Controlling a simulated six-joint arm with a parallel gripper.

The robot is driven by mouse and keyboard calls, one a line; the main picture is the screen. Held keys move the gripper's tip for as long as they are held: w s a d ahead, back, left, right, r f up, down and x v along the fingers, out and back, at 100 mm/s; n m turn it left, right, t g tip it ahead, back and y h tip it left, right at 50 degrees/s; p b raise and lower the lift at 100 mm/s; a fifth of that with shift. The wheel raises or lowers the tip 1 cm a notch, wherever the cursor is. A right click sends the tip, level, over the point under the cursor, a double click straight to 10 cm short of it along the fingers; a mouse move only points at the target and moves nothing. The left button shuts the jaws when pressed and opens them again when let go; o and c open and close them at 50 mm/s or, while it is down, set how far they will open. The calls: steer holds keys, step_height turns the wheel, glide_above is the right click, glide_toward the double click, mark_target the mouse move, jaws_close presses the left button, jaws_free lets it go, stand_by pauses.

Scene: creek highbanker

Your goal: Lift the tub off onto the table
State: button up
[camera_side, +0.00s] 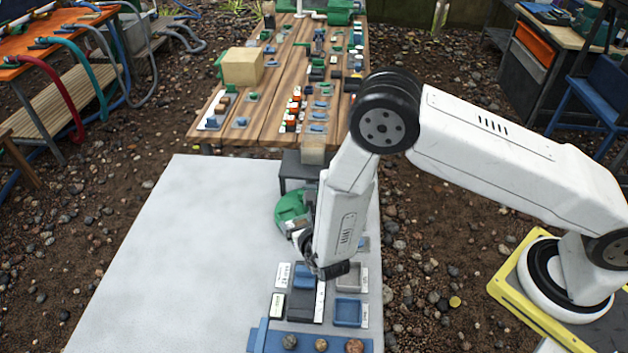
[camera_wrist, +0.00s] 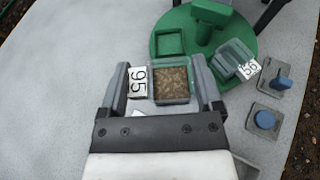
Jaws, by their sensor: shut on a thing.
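In the wrist view a small square tub (camera_wrist: 171,84) filled with brown gravel, with a white tag reading 95 (camera_wrist: 138,82) on its left, sits between the two fingers of my gripper (camera_wrist: 163,88). My gripper is shut on this tub. A round green stand (camera_wrist: 203,47) lies just beyond it, with an empty square recess (camera_wrist: 169,42), a green post and a second grey tub (camera_wrist: 235,62) with its own tag. In the side view the green stand (camera_side: 288,207) is partly behind my wrist. The held tub's underside is hidden, so I cannot tell its height.
The pale table (camera_side: 190,240) is clear to the left. Blue knobs on grey plates (camera_wrist: 265,119) stand at the right edge. Blue and grey trays (camera_side: 348,312) and a blue rack with stones (camera_side: 310,345) lie in front. A wooden table (camera_side: 225,128) is behind.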

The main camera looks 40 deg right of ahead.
steer(key=shift+r+v, duration=0.25)
steer(key=shift+v, duration=2)
steer(key=shift+w, duration=0.1)
steer(key=shift+m+g+h, duration=0.3)
steer(key=shift+m+h, duration=0.5)
steer(key=shift+h, duration=0.1)
steer(key=w+a+f, duration=0.1)
steer(key=w, duration=0.2)
steer(key=w+a+f, duration=0.1)
steer(key=w+f, duration=0.1)
steer(key=w, duration=0.1)
steer(key=w+a+f, duration=0.2)
steer(key=w, duration=0.1)
steer(key=shift+w+f, duration=0.15)
steer(key=shift+w, duration=0.05)
steer(key=shift+w+a+f, duration=0.15)
steer(key=shift+w+f, duration=0.3)
